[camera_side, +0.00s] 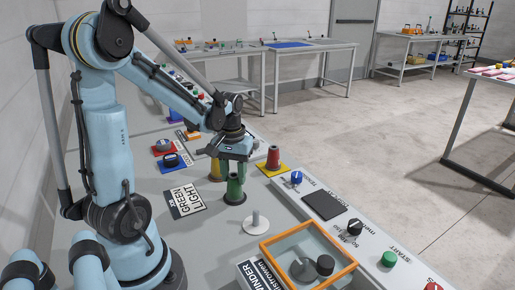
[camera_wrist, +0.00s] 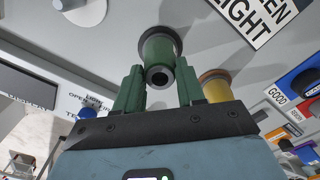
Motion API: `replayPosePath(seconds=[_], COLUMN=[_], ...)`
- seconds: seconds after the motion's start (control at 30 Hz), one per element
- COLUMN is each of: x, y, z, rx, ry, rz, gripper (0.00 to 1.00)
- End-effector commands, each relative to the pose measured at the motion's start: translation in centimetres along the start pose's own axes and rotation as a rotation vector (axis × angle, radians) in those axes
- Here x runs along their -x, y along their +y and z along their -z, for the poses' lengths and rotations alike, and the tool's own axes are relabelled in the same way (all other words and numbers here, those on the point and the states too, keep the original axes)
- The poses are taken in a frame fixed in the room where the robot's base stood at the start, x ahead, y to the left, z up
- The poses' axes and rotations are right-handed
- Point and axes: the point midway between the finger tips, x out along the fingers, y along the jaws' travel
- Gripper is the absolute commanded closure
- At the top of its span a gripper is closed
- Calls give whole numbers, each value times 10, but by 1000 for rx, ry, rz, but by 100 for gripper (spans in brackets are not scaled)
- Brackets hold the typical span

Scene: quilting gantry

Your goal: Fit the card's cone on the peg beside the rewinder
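A green cone (camera_side: 234,190) with a dark base stands upright on the table; the wrist view shows its open top (camera_wrist: 160,75). My gripper (camera_side: 234,170) is over it, fingers pointing down. In the wrist view its two green fingers (camera_wrist: 159,82) stand apart on either side of the cone, with narrow gaps showing; contact is not clear. The card (camera_side: 185,201) reads GREEN LIGHT and lies left of the cone. The bare peg (camera_side: 256,219) on a round white base stands to the cone's front right, beside the orange-framed rewinder (camera_side: 337,239).
A yellow cone (camera_wrist: 217,89) stands close behind the green one. A red cone (camera_side: 273,157) stands on a yellow plate farther back. A panel with a blue knob (camera_side: 296,178), black pad (camera_side: 322,205) and green button (camera_side: 389,259) runs along the right. The table between cone and peg is clear.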

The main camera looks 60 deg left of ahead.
Motion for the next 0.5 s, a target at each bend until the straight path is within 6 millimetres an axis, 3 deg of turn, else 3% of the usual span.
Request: replayPosePath(seconds=[0.03, 0.2, 0.5], x=[0, 0, 6], y=[0, 0, 0], z=[0, 0, 0], rx=[0, 0, 0], ry=[0, 0, 0], rz=[0, 0, 0], gripper=[74, 99, 99])
